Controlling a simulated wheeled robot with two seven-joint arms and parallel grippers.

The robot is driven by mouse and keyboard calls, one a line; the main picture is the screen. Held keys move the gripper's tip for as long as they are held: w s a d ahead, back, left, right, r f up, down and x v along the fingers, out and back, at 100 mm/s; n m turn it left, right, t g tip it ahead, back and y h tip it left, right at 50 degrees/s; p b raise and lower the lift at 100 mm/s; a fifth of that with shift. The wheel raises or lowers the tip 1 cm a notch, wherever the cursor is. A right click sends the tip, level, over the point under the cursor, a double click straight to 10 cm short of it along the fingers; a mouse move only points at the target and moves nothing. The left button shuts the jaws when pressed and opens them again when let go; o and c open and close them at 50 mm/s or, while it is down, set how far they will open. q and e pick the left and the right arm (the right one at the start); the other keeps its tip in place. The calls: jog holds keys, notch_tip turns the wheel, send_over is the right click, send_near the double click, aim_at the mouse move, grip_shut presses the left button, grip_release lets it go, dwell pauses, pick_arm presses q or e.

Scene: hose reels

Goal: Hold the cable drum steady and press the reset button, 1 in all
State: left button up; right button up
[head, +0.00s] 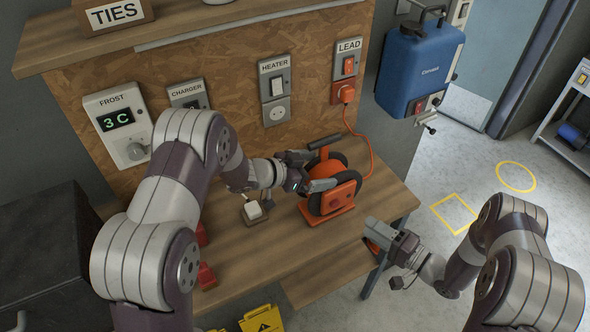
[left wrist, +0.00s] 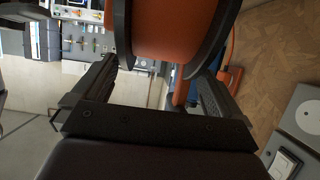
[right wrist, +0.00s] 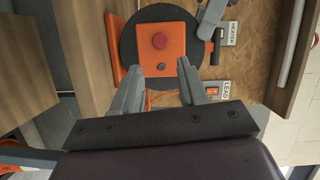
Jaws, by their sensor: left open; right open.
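The cable drum (head: 350,163), orange with black round flanges, stands upright on an orange base on the bench. My left gripper (head: 328,164) is open, its fingers on either side of the drum. In the left wrist view the drum (left wrist: 170,32) fills the space ahead between the fingers; I cannot tell whether they touch it. The reset button (right wrist: 159,41) is a round red button on the drum's square orange face plate (right wrist: 165,57). My right gripper (head: 384,232) is open and empty near the bench's front right edge, apart from the drum. In the right wrist view the button lies ahead of its fingers.
An orange cable (head: 371,150) runs from the drum to the LEAD socket (head: 343,92) on the back panel. A blue container (head: 418,65) hangs at the right. Open floor lies right of the bench.

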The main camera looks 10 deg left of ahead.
pick_arm(q)
jog(key=shift+x, duration=1.15)
jog(key=c, duration=1.5)
pick_arm(e)
jog(key=shift+c, duration=1.2)
grip_shut()
